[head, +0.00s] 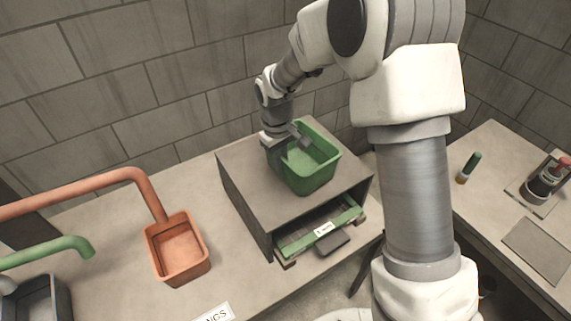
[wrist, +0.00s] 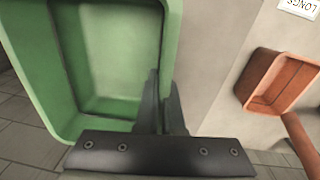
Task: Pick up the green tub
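The green tub (head: 318,178) is an open, square-sided container on top of the grey cabinet (head: 243,181) in the head view. It fills the left of the wrist view (wrist: 58,62), where I look down into it and it appears empty. My gripper (head: 290,142) is at the tub's left wall, pointing down. In the wrist view my two dark fingers (wrist: 163,78) straddle that wall, one inside the tub and one outside, close together with the wall pinched between them. I cannot tell any gap under the tub.
A partly open drawer with a green front edge (head: 295,242) sticks out of the cabinet below. An orange tub (head: 163,270) stands on the counter to the left, under an orange pipe (head: 100,180). A green pipe (head: 50,250) is further left. Counter between is mostly clear.

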